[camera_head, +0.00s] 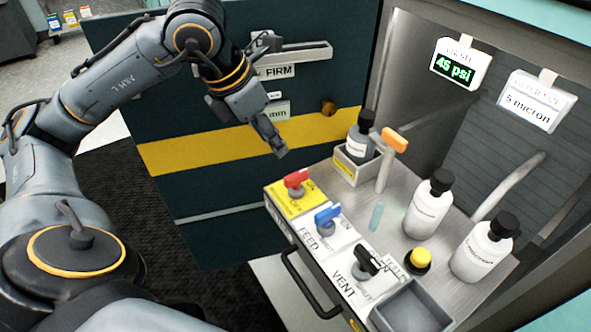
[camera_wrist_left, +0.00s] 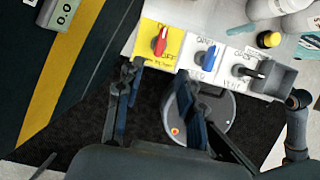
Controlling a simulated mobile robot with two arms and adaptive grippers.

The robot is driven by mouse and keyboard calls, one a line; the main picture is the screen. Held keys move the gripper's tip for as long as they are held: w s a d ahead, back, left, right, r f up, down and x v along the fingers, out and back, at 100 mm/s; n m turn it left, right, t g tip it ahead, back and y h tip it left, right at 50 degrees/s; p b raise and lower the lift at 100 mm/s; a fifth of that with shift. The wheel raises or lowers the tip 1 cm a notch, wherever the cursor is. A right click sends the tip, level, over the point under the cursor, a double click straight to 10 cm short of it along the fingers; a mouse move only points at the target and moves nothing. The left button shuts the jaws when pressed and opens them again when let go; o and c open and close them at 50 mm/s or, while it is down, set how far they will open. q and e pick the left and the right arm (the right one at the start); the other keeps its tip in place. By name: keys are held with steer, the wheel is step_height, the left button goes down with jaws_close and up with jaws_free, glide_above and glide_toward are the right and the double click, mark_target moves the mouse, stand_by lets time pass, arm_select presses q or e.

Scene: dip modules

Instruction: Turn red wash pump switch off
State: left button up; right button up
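The red switch (camera_head: 296,179) stands on a yellow plate (camera_head: 283,205) at the left front corner of the metal bench. In the left wrist view the red handle (camera_wrist_left: 161,41) runs nearly up and down the picture, with OFF printed to its lower right. My left gripper (camera_head: 277,146) is above and behind-left of the switch in the head view, not touching it. In the left wrist view its two fingers (camera_wrist_left: 159,80) are spread apart with nothing between them, below the yellow plate. My right gripper is not visible.
A blue FEED switch (camera_head: 327,215) and a black VENT switch (camera_head: 367,259) sit in line with the red one. Behind are white bottles (camera_head: 428,205), a yellow button (camera_head: 420,258) and an orange-topped handle (camera_head: 393,140). A dark bar handle (camera_head: 300,285) juts from the bench front.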

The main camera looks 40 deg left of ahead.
mark_target(295, 174)
arm_select(q)
steer(key=b+x, duration=0.2)
steer(key=x, duration=1)
steer(key=shift+w+d+f, duration=0.15)
steer(key=shift+f, duration=0.05)
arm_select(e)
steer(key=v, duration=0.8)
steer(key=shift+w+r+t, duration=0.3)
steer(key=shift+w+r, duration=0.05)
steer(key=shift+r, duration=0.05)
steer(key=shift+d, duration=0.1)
arm_select(q)
jaws_close()
